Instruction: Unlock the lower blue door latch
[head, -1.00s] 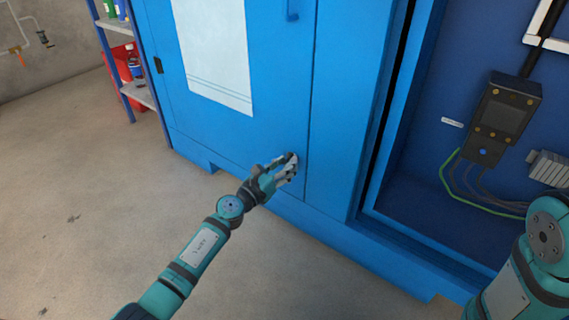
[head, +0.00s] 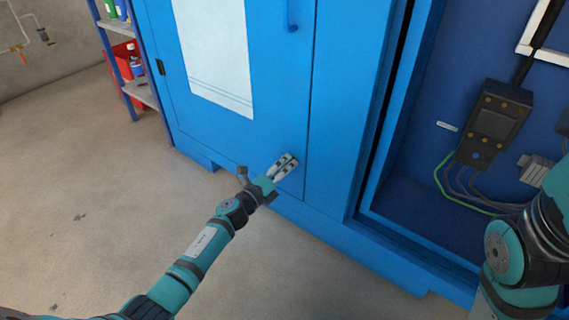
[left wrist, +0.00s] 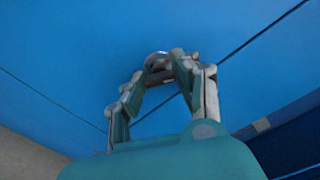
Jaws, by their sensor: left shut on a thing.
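The blue door (head: 270,105) of the cabinet is closed, with its seam running down its right edge. My left gripper (head: 288,162) is at the lower right corner of the door, beside that seam. In the left wrist view its fingers (left wrist: 170,66) close in on the lower latch (left wrist: 156,57), a small rounded grey metal piece on the blue panel. The gripper is shut on this latch, and the fingers hide most of it. In the head view I cannot make out the latch's angle. My right arm (head: 515,250) shows at the right, but its gripper is out of view.
A blue handle (head: 292,14) sits higher on the same door. To the right an open bay holds a dark control box (head: 494,122) with cables. A shelf (head: 138,90) with bottles stands at the left. The concrete floor (head: 90,210) is clear.

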